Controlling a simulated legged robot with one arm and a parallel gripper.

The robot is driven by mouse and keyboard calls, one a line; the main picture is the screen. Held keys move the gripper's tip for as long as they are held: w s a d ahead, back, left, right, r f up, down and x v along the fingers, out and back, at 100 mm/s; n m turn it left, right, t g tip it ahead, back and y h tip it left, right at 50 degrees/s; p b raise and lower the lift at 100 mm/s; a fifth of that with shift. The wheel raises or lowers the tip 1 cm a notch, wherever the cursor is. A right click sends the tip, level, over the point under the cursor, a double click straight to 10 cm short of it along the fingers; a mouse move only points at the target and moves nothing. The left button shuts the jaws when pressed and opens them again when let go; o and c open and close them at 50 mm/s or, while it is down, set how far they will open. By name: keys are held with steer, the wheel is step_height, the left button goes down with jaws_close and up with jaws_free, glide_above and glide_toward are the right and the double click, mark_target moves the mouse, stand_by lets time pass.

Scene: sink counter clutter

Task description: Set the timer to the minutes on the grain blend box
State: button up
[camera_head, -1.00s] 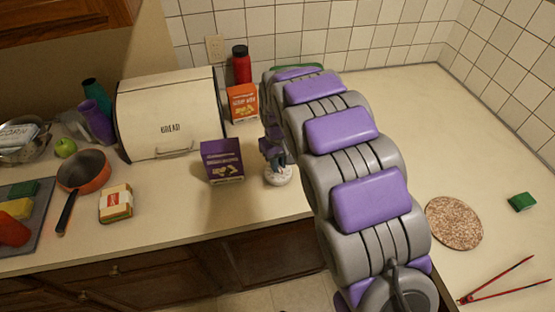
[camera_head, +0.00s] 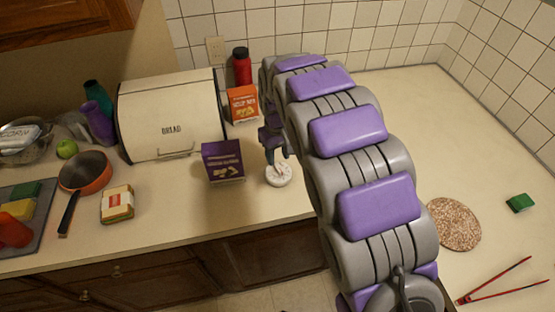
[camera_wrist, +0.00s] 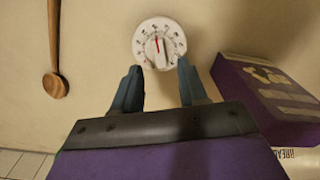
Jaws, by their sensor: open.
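The white round timer (camera_head: 279,176) lies on the counter in front of my gripper. In the wrist view the timer (camera_wrist: 159,42) shows a dial face with dark marks, a raised knob and a red pointer line near the top; the numbers are too small to read. My gripper (camera_wrist: 158,78) is open, its two blue-grey fingers apart, just short of the timer and holding nothing. In the head view my gripper (camera_head: 276,152) is just above the timer. A purple box (camera_head: 223,162) stands left of the timer, and an orange box (camera_head: 242,104) stands behind. Lettering on both is unreadable, so I cannot tell which is the grain blend.
A bread box (camera_head: 170,115) stands behind the purple box. The purple box (camera_wrist: 268,95) is close to my right finger in the wrist view. A wooden spoon (camera_wrist: 55,60) lies at left there. A cork trivet (camera_head: 454,224) and red tongs (camera_head: 500,282) lie at right.

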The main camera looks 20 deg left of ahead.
mark_target(280, 167)
step_height(280, 167, up, 13)
steer(key=p, duration=0.2)
steer(key=shift+f, duration=0.15)
stand_by(0.3)
steer(key=s+d+r+m, duration=0.1)
steer(key=s+d+m, duration=0.1)
steer(key=s+d, duration=0.35)
steer(key=s+d+r+m+g, duration=0.1)
steer(key=s+d+r+m, duration=0.15)
steer(key=d, duration=0.65)
steer(key=s+d+r+m, duration=0.1)
steer(key=s+d, duration=0.4)
steer(key=d, duration=0.3)
steer(key=s+d+f+m, duration=0.2)
steer(key=s+d, duration=0.2)
steer(key=s, duration=0.6)
steer(key=s+d+f+m, duration=0.2)
steer(key=s+d, duration=0.2)
steer(key=s, duration=0.6)
steer(key=shift+s+d+f+g, duration=0.3)
steer(key=shift+f+g, duration=0.1)
